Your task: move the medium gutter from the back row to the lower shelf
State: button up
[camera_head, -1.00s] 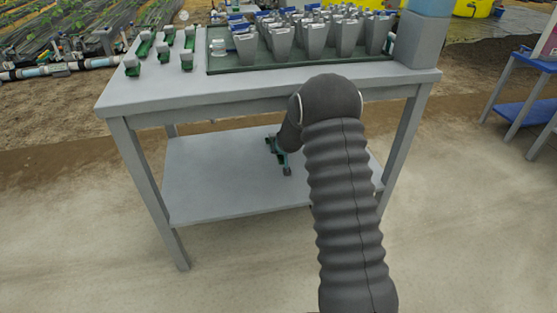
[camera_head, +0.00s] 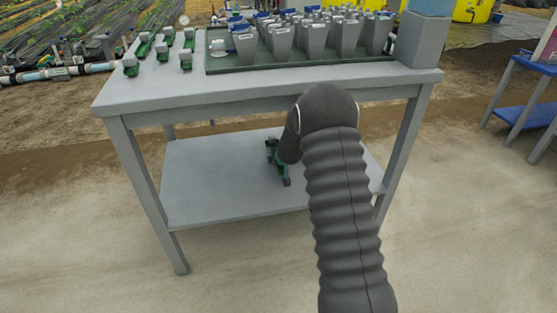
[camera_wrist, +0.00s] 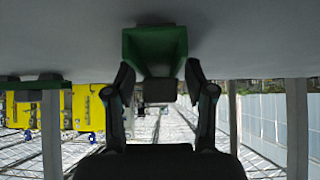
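In the wrist view, which is upside down, a green gutter end (camera_wrist: 155,44) with a grey block is against the grey shelf surface. My gripper (camera_wrist: 158,76) has its two dark fingers apart on either side of this block, with gaps visible, so it looks open. Several short green gutters with grey ends (camera_head: 168,36) stand in rows at the left of the tabletop (camera_head: 160,87).
A green tray (camera_head: 215,68) with several grey pots stands on the tabletop. A grey box (camera_head: 420,40) is at its right corner. Table legs (camera_head: 143,180) flank the shelf. Other green pieces (camera_wrist: 40,83) show in the wrist view. The shelf's left part is clear.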

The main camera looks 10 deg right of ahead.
jog(key=shift+r, duration=0.2)
jog(key=s+r+g+h+p, duration=0.1)
jog(key=s+r+p, duration=0.1)
jog(key=s+r, duration=2.45)
jog(key=s+a+r+g, duration=0.1)
jog(key=s+a, duration=0.1)
jog(key=s, duration=1)
jog(key=s+a+r+g+y, duration=0.1)
jog(key=s, duration=1.1)
jog(key=shift+s+a+r, duration=0.3)
jog(key=shift+a+r, duration=0.1)
